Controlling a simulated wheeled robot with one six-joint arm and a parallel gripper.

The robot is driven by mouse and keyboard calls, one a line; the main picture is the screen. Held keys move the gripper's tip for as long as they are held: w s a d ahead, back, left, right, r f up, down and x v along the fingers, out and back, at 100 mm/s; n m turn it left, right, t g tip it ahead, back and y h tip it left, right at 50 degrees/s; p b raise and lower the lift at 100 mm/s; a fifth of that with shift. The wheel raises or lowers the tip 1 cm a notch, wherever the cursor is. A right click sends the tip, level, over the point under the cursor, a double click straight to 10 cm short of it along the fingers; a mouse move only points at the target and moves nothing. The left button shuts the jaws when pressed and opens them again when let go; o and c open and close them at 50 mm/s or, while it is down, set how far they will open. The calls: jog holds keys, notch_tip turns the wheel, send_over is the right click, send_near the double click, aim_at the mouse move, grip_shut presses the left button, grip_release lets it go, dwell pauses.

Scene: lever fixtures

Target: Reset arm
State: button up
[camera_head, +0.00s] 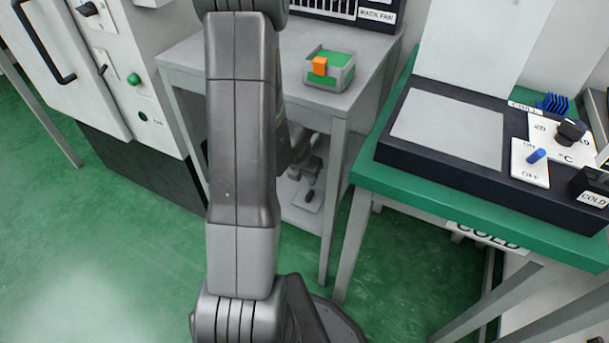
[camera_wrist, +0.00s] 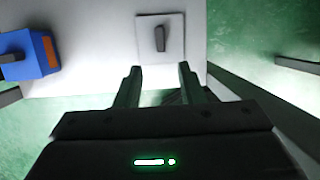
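My arm (camera_head: 240,150) stands upright in the middle of the head view and hides much of what is behind it. My gripper (camera_wrist: 158,72) shows in the wrist view with its two fingers apart and nothing between them. Just beyond the fingertips is a pale square plate (camera_wrist: 174,53) with a small dark lever (camera_wrist: 160,38) on it, apart from the fingers. In the head view, a pale plate with a dark lever (camera_head: 310,195) sits low under the grey table, partly hidden by my arm.
The grey table (camera_head: 290,40) carries a grey-green box with an orange switch (camera_head: 320,66). At right, a green-edged bench (camera_head: 365,178) holds a dark panel with a blue toggle (camera_head: 537,156) and knobs. A cabinet (camera_head: 130,75) stands left. A blue box (camera_wrist: 30,52) is left in the wrist view.

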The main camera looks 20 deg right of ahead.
aim_at(310, 194)
jog(key=b+x, duration=0.9)
jog(key=x, duration=0.3)
jog(key=shift+f, duration=0.25)
jog(key=shift+r, duration=0.2)
